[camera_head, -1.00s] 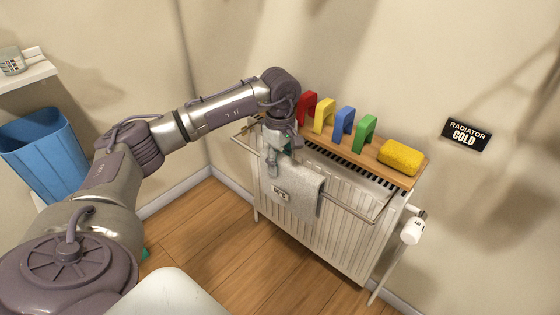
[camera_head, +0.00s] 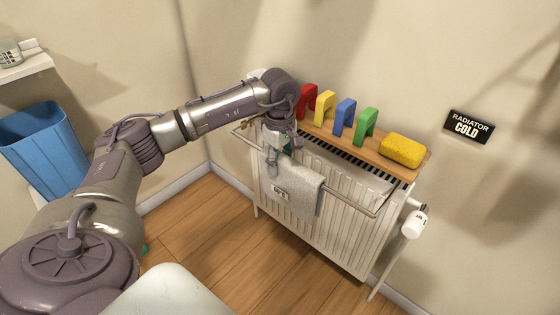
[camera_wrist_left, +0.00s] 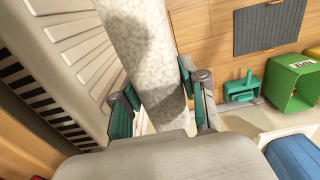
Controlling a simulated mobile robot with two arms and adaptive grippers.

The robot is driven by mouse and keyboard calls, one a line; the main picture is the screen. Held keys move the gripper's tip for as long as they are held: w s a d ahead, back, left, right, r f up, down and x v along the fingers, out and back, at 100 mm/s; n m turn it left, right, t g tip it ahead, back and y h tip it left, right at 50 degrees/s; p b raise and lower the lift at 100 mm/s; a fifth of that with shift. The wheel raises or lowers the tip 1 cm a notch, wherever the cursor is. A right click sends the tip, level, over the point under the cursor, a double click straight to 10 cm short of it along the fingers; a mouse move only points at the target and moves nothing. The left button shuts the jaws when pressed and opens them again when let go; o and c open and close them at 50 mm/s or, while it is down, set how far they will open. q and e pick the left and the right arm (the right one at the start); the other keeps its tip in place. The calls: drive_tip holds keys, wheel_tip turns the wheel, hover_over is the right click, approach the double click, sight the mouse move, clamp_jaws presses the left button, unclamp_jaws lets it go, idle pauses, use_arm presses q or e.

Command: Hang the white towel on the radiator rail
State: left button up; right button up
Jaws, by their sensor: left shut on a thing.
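The white towel (camera_head: 300,190) hangs draped over the rail (camera_head: 350,209) at the front of the white radiator (camera_head: 325,232), left of the rail's middle. A small label shows on the towel's lower left. My left gripper (camera_head: 278,165) is at the towel's left upper part, at the rail. In the left wrist view the towel (camera_wrist_left: 145,55) runs between the two green-padded fingers (camera_wrist_left: 155,105), and the gripper is shut on it. The wrist body hides the towel's near end there. My right gripper is not in view.
A wooden shelf (camera_head: 376,164) on the radiator holds red, yellow, blue and green arches and a yellow sponge (camera_head: 403,150). A white valve (camera_head: 414,224) is at the radiator's right end. A blue bin (camera_head: 45,150) stands at left. A green box (camera_wrist_left: 292,85) shows in the wrist view.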

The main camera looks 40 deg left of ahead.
use_arm(q)
drive_tip(key=o, duration=1.2)
wheel_tip(320, 180, up, 12)
